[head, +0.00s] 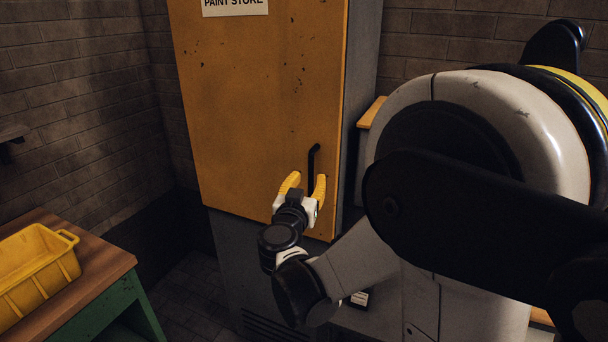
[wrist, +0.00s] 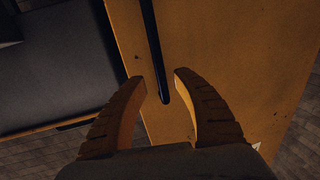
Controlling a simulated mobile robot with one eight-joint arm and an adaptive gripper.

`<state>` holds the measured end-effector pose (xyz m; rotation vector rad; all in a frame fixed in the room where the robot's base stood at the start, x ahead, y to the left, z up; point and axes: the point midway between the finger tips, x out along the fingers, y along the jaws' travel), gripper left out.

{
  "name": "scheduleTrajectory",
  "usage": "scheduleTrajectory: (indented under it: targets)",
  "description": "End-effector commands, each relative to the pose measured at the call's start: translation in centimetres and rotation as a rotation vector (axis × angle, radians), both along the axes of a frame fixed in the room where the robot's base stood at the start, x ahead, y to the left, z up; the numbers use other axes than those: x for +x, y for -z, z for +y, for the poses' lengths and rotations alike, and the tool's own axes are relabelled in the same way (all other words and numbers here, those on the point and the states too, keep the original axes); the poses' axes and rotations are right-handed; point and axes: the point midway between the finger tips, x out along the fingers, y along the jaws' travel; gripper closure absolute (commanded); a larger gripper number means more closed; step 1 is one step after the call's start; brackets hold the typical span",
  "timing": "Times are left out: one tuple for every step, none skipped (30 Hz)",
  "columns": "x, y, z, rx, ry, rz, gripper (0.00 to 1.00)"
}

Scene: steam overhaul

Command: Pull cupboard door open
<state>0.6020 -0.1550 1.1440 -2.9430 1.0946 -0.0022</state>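The cupboard door (head: 250,110) is a tall orange-yellow panel with dark chips, and it appears to lie against its grey cupboard body (head: 360,110). A black vertical bar handle (head: 313,158) is near the door's lower right edge; it also shows in the wrist view (wrist: 152,40). My gripper (head: 305,183) is at the handle's lower end, with its yellow fingers spread. In the wrist view my gripper (wrist: 159,77) is open, and the handle's lower end lies between the fingertips with a gap on each side. The handle's lower part is partly hidden by a finger in the head view.
A wooden-topped green bench (head: 100,265) with a yellow crate (head: 62,262) stands at the lower left. A "PAINT STORE" sign (head: 235,4) is on the door's top. Brick walls (head: 85,100) stand behind. Dark floor (head: 185,290) shows between bench and cupboard.

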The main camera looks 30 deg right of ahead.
Motion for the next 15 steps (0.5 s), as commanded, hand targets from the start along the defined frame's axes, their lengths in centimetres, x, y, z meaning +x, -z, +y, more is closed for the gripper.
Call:
scheduleTrajectory:
  targets:
    - [0.7, 0.2, -0.7, 0.0, 0.003, 0.0, 0.64]
    - [1.1, 0.2, -1.1, 0.0, 0.002, 0.0, 0.64]
    - [1.6, 0.2, -1.5, 0.0, 0.003, 0.0, 0.64]
    - [1.9, 0.2, -1.7, 0.0, 0.002, 0.0, 0.64]
    - [2.2, 0.2, -1.9, 0.0, 0.001, 0.0, 0.64]
    - [2.5, 0.1, -2.2, 0.001, 0.001, 0.001, 0.64]
    - [2.6, 0.1, -2.4, 0.001, 0.001, 0.001, 0.64]
    - [2.8, 0.1, -2.5, 0.001, 0.001, 0.001, 0.64]
    - [2.9, 0.0, -2.6, 0.001, 0.001, 0.001, 0.64]
    - [3.0, 0.0, -2.7, 0.001, 0.001, 0.001, 0.64]
    - [3.1, 0.0, -2.7, 0.001, 0.0, 0.001, 0.64]
    - [3.1, 0.0, -2.7, 0.001, 0.0, 0.001, 0.64]
    - [3.2, 0.0, -2.7, 0.001, 0.0, 0.001, 0.64]
    - [3.2, 0.0, -2.7, 0.0, 0.0, 0.001, 0.64]
    - [3.1, 0.0, -2.7, 0.0, 0.0, 0.001, 0.64]
